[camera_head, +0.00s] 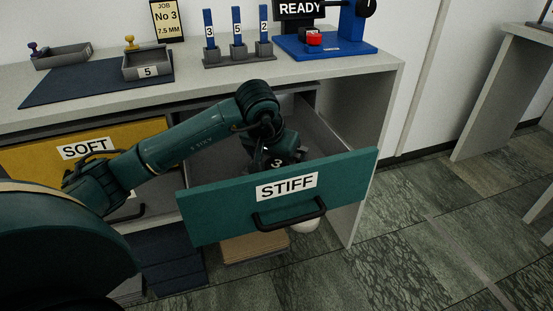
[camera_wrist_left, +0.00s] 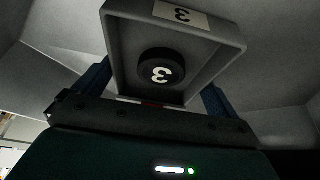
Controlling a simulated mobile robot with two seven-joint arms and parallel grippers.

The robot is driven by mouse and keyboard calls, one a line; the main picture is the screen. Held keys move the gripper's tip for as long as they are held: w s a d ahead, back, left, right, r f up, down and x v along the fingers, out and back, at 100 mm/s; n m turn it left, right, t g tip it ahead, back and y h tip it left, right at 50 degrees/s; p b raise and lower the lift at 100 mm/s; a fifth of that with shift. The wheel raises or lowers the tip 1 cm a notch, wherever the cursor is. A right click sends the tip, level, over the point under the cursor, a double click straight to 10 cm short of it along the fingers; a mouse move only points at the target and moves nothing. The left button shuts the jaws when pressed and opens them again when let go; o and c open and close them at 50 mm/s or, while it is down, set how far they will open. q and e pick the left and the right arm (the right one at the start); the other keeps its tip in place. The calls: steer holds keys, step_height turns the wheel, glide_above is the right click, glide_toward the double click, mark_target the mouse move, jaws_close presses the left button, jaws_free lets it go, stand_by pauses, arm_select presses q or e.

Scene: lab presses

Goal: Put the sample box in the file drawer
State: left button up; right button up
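The sample box, a grey open tray labelled 3 with a black disc marked 3 in it, fills the upper middle of the left wrist view (camera_wrist_left: 118,40). In the head view only a small part with a "3" (camera_head: 277,163) shows behind the drawer front. The green file drawer labelled STIFF (camera_head: 225,205) is pulled out. My left gripper (camera_wrist_left: 155,95) reaches down into it at the box. Its blue fingers stand wide apart on either side of the box's near end, with a small red part between them; they look open. My right gripper is not in view.
A yellow drawer labelled SOFT (camera_head: 40,158) is at the left. The bench top (camera_head: 200,84) holds a tray labelled 5 (camera_head: 148,72), numbered blue posts (camera_head: 236,30) and a blue press (camera_head: 325,46).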

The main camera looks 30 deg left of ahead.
arm_select(q)
steer(key=shift+o, duration=0.2)
steer(key=shift+r, duration=0.3)
steer(key=p+v, duration=0.3)
steer(key=v, duration=0.8)
steer(key=shift+s+r, duration=0.15)
steer(key=shift+r, duration=0.2)
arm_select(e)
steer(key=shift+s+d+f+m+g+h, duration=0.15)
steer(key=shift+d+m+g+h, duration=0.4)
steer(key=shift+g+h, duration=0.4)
